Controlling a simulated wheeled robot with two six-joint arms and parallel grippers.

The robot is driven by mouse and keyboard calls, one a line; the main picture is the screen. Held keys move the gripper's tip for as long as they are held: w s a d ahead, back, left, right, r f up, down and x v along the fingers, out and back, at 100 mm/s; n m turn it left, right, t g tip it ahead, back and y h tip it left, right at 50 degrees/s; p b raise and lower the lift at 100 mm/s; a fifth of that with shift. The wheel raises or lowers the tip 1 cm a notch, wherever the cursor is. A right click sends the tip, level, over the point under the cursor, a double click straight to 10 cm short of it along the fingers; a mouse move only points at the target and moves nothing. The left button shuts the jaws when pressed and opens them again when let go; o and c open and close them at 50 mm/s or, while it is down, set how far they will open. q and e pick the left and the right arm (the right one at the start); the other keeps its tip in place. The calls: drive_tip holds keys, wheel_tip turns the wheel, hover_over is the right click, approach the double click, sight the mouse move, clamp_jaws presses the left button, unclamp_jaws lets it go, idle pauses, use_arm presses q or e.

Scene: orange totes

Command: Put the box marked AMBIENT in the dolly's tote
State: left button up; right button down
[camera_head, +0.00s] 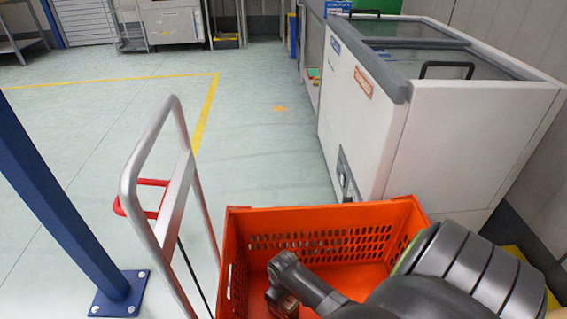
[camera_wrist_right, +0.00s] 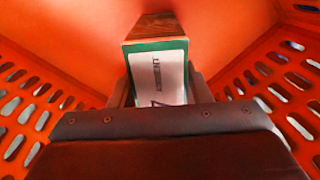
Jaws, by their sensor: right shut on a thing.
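The orange tote (camera_head: 330,220) stands at the front centre of the head view, beside the dolly's silver handle (camera_head: 172,205). My right arm reaches down into it. My right gripper (camera_wrist_right: 156,90) is shut on the box marked AMBIENT (camera_wrist_right: 158,68), inside the tote's walls. The box has a brown cardboard end and a white label with a green border; its sideways lettering is partly covered by the gripper. In the head view only a small part of the box (camera_head: 287,306) shows below the gripper. Whether it touches the tote floor I cannot tell. My left gripper is out of view.
A white chest freezer (camera_head: 440,120) stands behind and right of the tote. A blue post (camera_head: 60,190) with a bolted foot is at the left. The floor behind the dolly is clear, with a yellow line (camera_head: 110,81) on it.

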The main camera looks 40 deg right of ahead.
drive_tip(key=c, duration=0.8)
unclamp_jaws()
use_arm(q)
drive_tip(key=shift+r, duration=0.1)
use_arm(e)
drive_tip(key=shift+o, duration=0.2)
drive_tip(key=shift+r, duration=0.4)
wheel_tip(320, 180, up, 10)
drive_tip(key=p, duration=0.5)
drive_tip(key=shift+r, duration=0.2)
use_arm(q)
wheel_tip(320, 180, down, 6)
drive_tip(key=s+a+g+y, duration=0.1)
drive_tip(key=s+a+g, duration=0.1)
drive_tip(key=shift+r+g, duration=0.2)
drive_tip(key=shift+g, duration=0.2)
use_arm(e)
drive_tip(key=shift+r, duration=0.5)
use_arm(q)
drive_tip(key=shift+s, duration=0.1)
